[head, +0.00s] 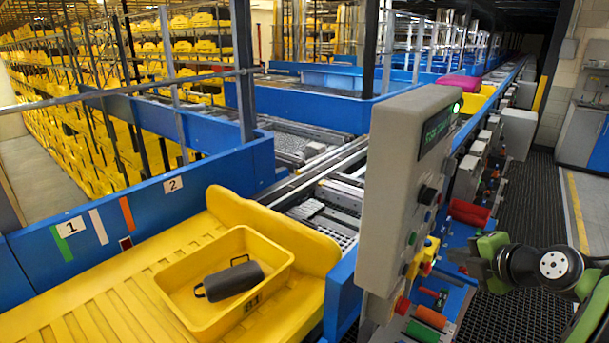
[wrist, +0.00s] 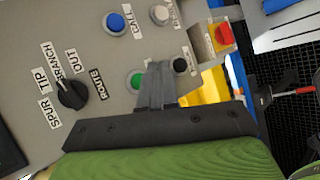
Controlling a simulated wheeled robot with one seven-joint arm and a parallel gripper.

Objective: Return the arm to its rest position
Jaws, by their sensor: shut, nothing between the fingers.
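My gripper (head: 452,254) is at the right in the head view, beside the button side of a grey control box (head: 395,185). Part of my arm with green and black links runs off the right edge. In the wrist view my gripper's fingers (wrist: 157,82) are closed together and empty. They overlap the panel between a green button (wrist: 138,82) and a black button (wrist: 180,65); I cannot tell whether they touch it. The panel also has a rotary route knob (wrist: 72,94), a blue button (wrist: 115,22) and a white button (wrist: 159,15).
A yellow tray (head: 178,298) holding a dark grey roll with handles (head: 233,279) sits on the yellow chute (head: 75,308). Blue conveyor walls (head: 200,178) run behind. A red roll (head: 470,213) lies past the box. Dark grating floor (head: 540,205) is open at right.

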